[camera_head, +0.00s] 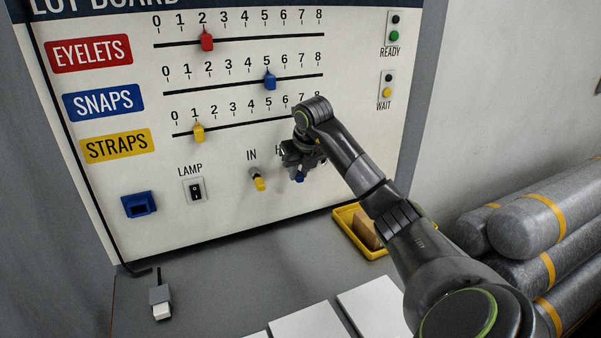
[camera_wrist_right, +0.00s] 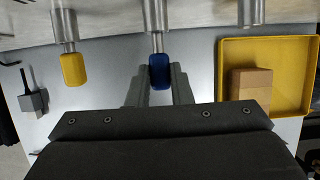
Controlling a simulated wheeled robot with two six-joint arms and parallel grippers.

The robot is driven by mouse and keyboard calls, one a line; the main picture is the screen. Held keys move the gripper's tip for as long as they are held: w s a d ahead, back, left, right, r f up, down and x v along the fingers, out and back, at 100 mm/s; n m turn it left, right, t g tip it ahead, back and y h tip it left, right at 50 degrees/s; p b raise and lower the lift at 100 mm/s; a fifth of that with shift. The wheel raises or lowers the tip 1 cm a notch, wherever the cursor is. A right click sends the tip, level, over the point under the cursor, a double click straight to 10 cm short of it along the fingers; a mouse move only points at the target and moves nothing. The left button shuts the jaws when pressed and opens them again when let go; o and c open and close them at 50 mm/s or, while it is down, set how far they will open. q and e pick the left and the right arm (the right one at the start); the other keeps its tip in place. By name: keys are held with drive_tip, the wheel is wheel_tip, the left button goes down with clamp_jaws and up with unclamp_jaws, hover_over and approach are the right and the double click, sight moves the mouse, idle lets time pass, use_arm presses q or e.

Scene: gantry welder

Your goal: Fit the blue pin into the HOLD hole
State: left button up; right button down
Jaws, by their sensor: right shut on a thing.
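The blue pin (camera_head: 300,177) is at the board beneath a label starting with H, mostly hidden by my right gripper (camera_head: 303,160). In the right wrist view the blue pin (camera_wrist_right: 159,72) sits between the fingertips of my right gripper (camera_wrist_right: 159,85), which is shut on its handle. Its metal shank runs into the middle metal socket (camera_wrist_right: 154,15), in line with it; how deep it sits I cannot tell exactly. A yellow pin (camera_head: 260,184) sits in the socket under IN, and shows left in the wrist view (camera_wrist_right: 73,69). My left gripper is not in view.
A third socket (camera_wrist_right: 250,12) at right looks empty. A yellow tray (camera_head: 350,233) with a brown block (camera_head: 366,229) stands below the board. A lamp switch (camera_head: 195,191), a blue port (camera_head: 139,205) and a grey plug (camera_head: 160,301) are left. Grey cylinders (camera_head: 530,225) lie right.

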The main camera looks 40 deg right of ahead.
drive_tip(key=shift+w+d, duration=0.15)
drive_tip(key=shift+w, duration=0.35)
drive_tip(key=c, duration=1.2)
unclamp_jaws()
drive_tip(key=b+v, duration=0.2)
drive_tip(key=v, duration=0.3)
drive_tip(key=p+v, duration=0.9)
drive_tip(key=v, duration=0.3)
drive_tip(key=shift+r+p, duration=0.25)
drive_tip(key=shift+p, duration=0.15)
